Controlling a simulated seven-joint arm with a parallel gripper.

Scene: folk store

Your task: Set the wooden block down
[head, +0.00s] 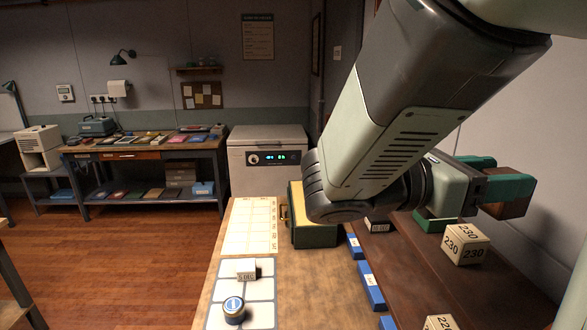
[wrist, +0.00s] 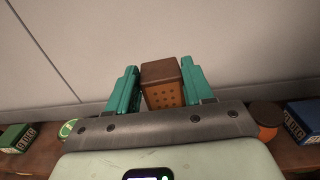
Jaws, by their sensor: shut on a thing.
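My gripper (head: 510,190) is at the right, held out over the dark wooden shelf (head: 410,255) by the wall. Its teal fingers are shut on the brown wooden block (head: 512,208), which is partly hidden by the fingers in the head view. In the wrist view, the block (wrist: 162,92) sits upright between the two fingertips (wrist: 158,88), with a pattern of small dark holes on its near face. The block appears to be above the shelf; its underside and any contact below are hidden.
A cream cube marked 230 (head: 466,246) stands on the shelf, with another cube (head: 440,322) nearer. A green box (wrist: 14,138), a green-lidded item (wrist: 68,129), an orange item (wrist: 266,122) and a blue box (wrist: 304,120) flank my gripper. The wall is close behind.

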